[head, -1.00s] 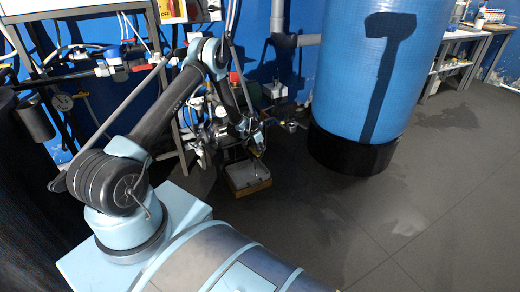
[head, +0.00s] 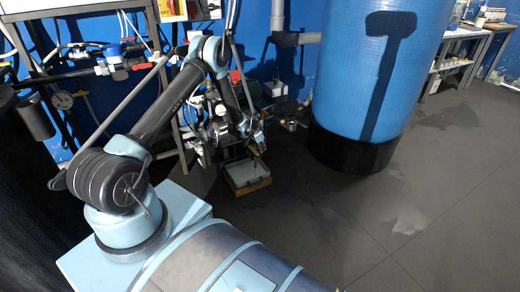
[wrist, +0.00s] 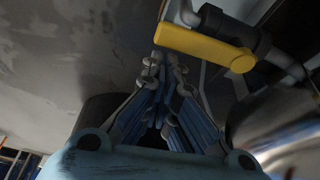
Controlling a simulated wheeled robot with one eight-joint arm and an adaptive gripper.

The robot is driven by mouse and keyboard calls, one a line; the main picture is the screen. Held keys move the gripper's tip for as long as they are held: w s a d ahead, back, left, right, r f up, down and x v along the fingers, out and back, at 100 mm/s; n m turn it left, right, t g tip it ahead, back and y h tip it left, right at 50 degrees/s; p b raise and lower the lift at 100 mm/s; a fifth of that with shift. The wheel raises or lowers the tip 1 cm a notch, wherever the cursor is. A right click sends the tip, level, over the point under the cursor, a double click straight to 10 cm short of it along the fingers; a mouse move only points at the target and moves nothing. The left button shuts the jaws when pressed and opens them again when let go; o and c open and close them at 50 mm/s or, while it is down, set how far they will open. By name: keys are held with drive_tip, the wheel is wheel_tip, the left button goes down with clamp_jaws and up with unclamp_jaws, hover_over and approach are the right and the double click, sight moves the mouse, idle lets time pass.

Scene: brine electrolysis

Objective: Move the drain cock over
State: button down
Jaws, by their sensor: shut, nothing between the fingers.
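The drain cock shows in the wrist view as a yellow lever (wrist: 205,47) on a dark grey valve body (wrist: 232,28). My gripper (wrist: 165,62) is shut and empty. Its fingertips are just below the left end of the yellow lever; whether they touch it I cannot tell. In the head view my gripper (head: 257,142) is small, low by the equipment under the bench. The drain cock cannot be made out there.
A shiny metal vessel (wrist: 285,135) is close to the right of my gripper. In the head view a shallow tray (head: 247,176) sits on the floor below my arm. A large blue tank (head: 370,85) stands to the right. Open floor (head: 420,200) lies at the right.

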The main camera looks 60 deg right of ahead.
drive_tip(key=shift+s, duration=0.4)
drive_tip(key=shift+r, duration=0.1)
drive_tip(key=v, duration=0.9)
drive_tip(key=shift+w+r, duration=0.2)
drive_tip(key=shift+r, duration=0.15)
